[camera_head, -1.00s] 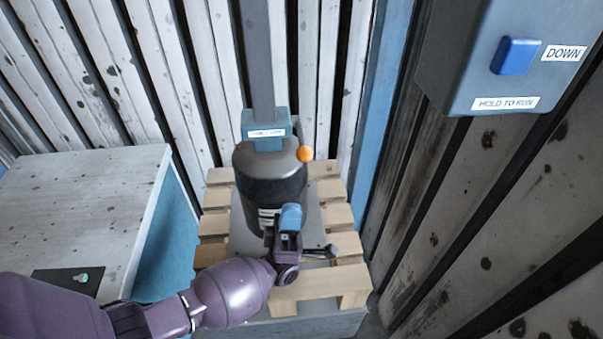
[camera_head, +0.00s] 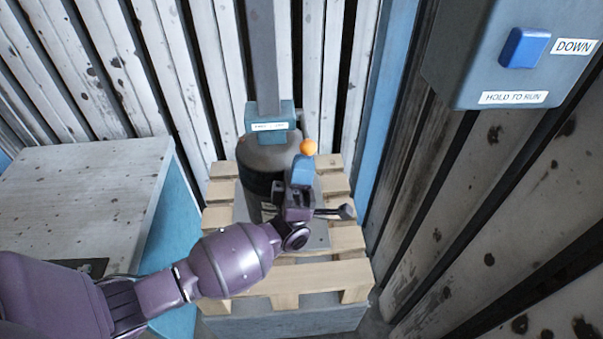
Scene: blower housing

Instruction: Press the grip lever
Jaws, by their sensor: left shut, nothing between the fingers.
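An orange ball knob (camera_head: 308,147), which looks like the end of the grip lever, is at the right of a blue-grey gripping head (camera_head: 270,122). The rest of any lever behind it is hidden. The head hangs on a grey vertical post and meets the top of a dark round housing (camera_head: 268,155). My left gripper (camera_head: 303,163) is shut and empty, with its blue fingertips just below the knob in the picture. I cannot tell whether they touch it. The gripper covers the housing's right side. My right gripper is not in view.
The housing stands on a grey plate on a wooden pallet (camera_head: 300,274). A white-topped blue cabinet (camera_head: 85,195) is at left. At upper right, a grey control box (camera_head: 470,60) carries a blue button (camera_head: 525,48) labelled DOWN. Panelled walls close in behind and right.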

